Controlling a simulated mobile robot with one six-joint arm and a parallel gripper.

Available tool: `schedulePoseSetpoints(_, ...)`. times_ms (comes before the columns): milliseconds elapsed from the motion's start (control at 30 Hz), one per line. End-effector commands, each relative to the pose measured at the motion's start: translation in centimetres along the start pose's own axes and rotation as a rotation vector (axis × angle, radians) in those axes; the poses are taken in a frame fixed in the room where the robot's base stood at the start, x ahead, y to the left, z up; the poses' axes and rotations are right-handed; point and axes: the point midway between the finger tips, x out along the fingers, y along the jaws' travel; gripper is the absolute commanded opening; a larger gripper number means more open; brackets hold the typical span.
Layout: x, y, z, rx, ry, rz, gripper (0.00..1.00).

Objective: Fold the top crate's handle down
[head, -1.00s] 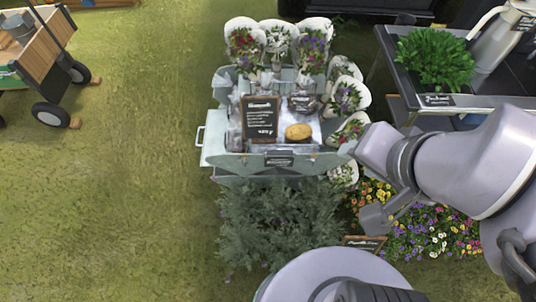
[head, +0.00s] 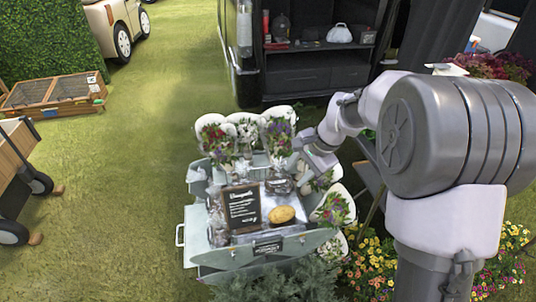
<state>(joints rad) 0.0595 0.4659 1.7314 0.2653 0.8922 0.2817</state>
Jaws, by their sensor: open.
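A pale grey-green crate (head: 205,262) stands at the middle of the head view with a chalk sign, a yellow oval thing and wrapped bouquets in and around it. A thin white handle (head: 179,236) sticks out from its left side. I cannot tell whether this is the top crate's handle, and no other handle shows clearly. My gripper (head: 312,158) is open beside the upper right bouquets, across the crate from that handle. It partly covers the crate's back right, and I cannot tell whether it touches anything there.
White-wrapped bouquets (head: 278,137) line the crate's back, and others (head: 333,209) its right side. Yellow and purple flowers (head: 372,262) grow at the lower right. A dark shelf unit (head: 310,72) stands behind. A wooden cart (head: 12,170) is at the far left. The grass (head: 115,215) left of the crate is clear.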

Motion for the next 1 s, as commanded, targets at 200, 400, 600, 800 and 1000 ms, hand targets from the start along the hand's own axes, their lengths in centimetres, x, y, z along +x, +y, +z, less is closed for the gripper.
schedulePoseSetpoints(200, 18.8, 2.8, -6.2, 0.281, -0.103, 0.056, 0.41)
schedulePoseSetpoints(400, 28.9, 7.0, -7.4, 0.435, -0.144, 0.084, 0.41)
schedulePoseSetpoints(600, 32.0, 8.1, -7.2, 0.460, -0.150, 0.091, 0.41)
schedulePoseSetpoints(800, 37.0, 8.5, -6.4, 0.458, -0.151, 0.092, 0.41)
schedulePoseSetpoints(1000, 42.1, 8.8, -5.5, 0.456, -0.150, 0.092, 0.41)
